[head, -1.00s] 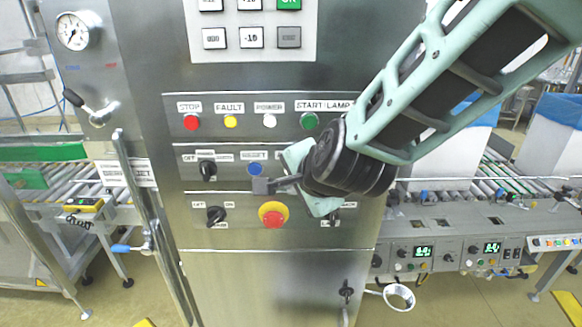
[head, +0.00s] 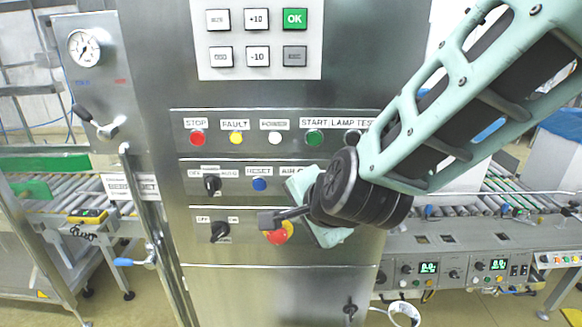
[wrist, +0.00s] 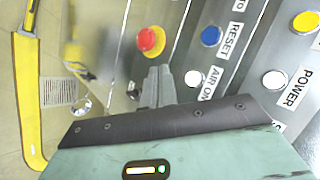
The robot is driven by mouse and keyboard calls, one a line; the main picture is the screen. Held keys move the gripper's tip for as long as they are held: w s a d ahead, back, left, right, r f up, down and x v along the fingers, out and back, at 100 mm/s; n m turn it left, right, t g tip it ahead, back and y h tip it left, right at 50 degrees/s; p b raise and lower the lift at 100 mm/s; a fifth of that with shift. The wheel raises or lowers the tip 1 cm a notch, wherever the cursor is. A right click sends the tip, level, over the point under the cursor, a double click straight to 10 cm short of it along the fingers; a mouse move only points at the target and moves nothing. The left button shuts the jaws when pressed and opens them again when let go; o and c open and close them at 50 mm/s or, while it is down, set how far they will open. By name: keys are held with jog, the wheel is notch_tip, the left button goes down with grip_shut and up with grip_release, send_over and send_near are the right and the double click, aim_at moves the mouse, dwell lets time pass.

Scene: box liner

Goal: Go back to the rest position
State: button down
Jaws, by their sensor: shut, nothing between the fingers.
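My gripper (head: 270,219) is in front of the steel control panel (head: 300,277), with its narrow dark fingers pointing left. The fingers are shut with nothing between them. In the head view they overlap the upper part of the red emergency stop button (head: 276,237). In the wrist view the gripper (wrist: 157,72) is at the middle, and the red button (wrist: 150,40) stands just beyond its tip. I cannot tell how far the fingers are from the panel face.
The blue reset button (head: 259,184), black rotary switches (head: 212,184) and a keypad (head: 258,38) are on the panel. Roller conveyors (head: 40,195) flank the cabinet. A yellow post (wrist: 27,100) shows in the wrist view.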

jog(key=s+d+f+n+g+h+b, duration=0.1)
jog(key=s+d+f+n+g+b, duration=0.3)
jog(key=s+n, duration=0.5)
jog(key=s+d+f+n+g+h+b, duration=0.2)
jog(key=s+d+f+n, duration=0.4)
jog(key=s+n, duration=0.3)
jog(key=s+d+g+b, duration=0.1)
jog(key=s+g, duration=0.1)
jog(key=s, duration=0.1)
jog(key=shift+s+d+f+g+b, duration=0.2)
jog(key=shift+d+f+g+b, duration=0.1)
jog(key=shift+d+g+b, duration=0.1)
jog(key=shift+a, duration=0.1)
